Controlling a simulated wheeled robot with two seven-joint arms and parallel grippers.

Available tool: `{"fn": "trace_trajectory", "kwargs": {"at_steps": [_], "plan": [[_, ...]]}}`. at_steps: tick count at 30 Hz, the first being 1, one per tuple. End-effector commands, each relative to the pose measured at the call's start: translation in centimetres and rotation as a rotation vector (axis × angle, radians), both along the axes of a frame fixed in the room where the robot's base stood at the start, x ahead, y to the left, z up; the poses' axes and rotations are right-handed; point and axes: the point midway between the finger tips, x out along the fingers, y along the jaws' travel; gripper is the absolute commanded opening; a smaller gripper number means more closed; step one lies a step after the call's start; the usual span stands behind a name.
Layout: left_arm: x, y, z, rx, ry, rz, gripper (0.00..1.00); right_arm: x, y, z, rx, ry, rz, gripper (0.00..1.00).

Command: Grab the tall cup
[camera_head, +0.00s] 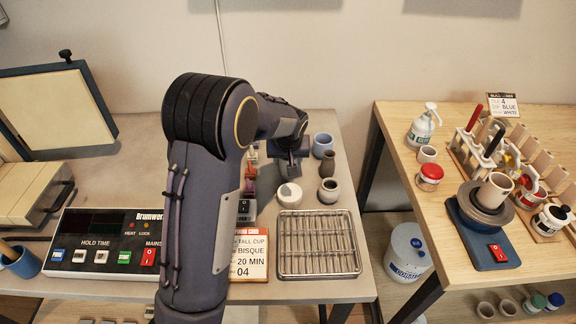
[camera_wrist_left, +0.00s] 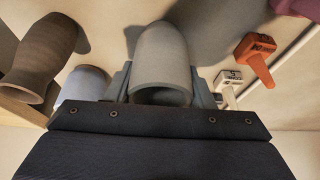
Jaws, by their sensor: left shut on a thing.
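The tall cup (camera_wrist_left: 163,60) is a smooth grey cup with its open mouth toward the camera in the left wrist view. My left gripper (camera_wrist_left: 165,88) is shut on it, with one finger on each side. In the head view my left gripper (camera_head: 293,168) is at the back of the left table, and I cannot make out the held cup there. My right gripper is not in view.
A blue cup (camera_head: 323,145), a brown vase (camera_head: 327,164), a grey pot (camera_head: 329,190) and a white round pot (camera_head: 289,194) stand close by. A wire rack (camera_head: 318,272), a card (camera_head: 248,258) reading "TALL CUP" and a controller (camera_head: 105,243) lie nearer.

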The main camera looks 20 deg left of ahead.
Motion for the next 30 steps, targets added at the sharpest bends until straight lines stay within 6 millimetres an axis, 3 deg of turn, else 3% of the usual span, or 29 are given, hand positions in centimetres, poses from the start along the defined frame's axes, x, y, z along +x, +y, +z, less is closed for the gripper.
{"fn": "trace_trajectory", "kwargs": {"at_steps": [11, 19, 30], "plan": [[0.0, 0.0, 0.3, 0.0, -0.001, 0.0, 0.23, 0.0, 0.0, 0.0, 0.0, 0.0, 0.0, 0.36], [0.1, 0.0, 3.2, -0.001, -0.006, 0.0, 0.23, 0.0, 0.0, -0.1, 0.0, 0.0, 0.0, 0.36], [-5.7, 0.1, 9.5, -0.004, -0.005, -0.002, 0.23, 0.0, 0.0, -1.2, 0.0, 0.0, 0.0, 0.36]]}}
